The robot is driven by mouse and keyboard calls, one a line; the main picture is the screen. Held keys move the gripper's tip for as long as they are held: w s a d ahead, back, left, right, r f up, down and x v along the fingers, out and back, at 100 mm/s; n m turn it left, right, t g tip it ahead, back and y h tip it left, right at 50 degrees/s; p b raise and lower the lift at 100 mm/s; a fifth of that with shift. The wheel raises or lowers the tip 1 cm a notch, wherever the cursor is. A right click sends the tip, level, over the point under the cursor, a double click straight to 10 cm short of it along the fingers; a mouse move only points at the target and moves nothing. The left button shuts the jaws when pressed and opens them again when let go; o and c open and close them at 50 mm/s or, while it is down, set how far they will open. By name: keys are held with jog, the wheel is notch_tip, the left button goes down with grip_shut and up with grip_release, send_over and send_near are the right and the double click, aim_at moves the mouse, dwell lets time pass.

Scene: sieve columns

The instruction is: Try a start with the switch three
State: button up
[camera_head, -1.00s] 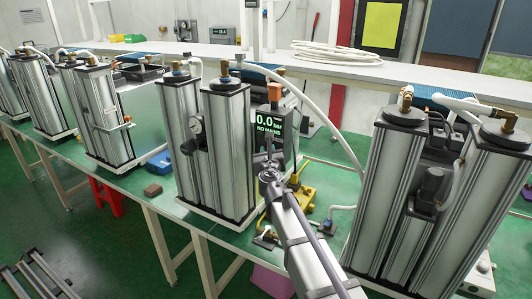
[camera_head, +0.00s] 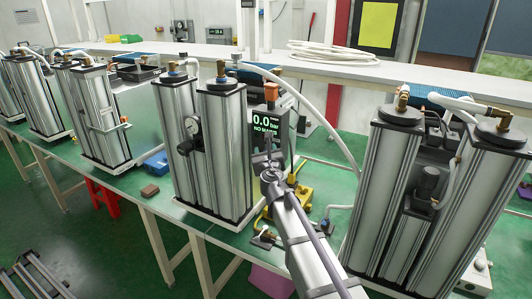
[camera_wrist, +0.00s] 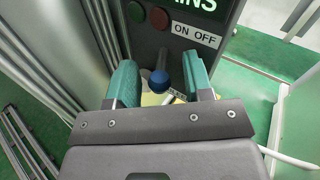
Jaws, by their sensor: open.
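A dark control box (camera_head: 272,112) stands on the green bench beside the middle pair of columns, with a lit display reading 0.0 bar and NO MAINS. In the wrist view its face shows a green button (camera_wrist: 136,12), a red button (camera_wrist: 158,17) and a white ON OFF label (camera_wrist: 195,36). Below them is a round blue knob (camera_wrist: 159,79) with a small, partly hidden label. My gripper (camera_wrist: 160,70) is open, its teal fingers on either side of the knob; contact cannot be told. My gripper (camera_head: 268,152) is just in front of the box. No number three is readable.
The middle columns (camera_head: 222,150) stand close left of my gripper, and larger columns (camera_head: 385,195) stand to the right. A white hose (camera_head: 325,115) arches behind. A yellow part (camera_head: 298,197) lies low by my arm. A brown block (camera_head: 149,190) lies at the bench edge.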

jog(key=s+d, duration=0.1)
jog(key=s, duration=0.9)
jog(key=shift+s+d, duration=0.3)
jog(key=shift+s, duration=0.05)
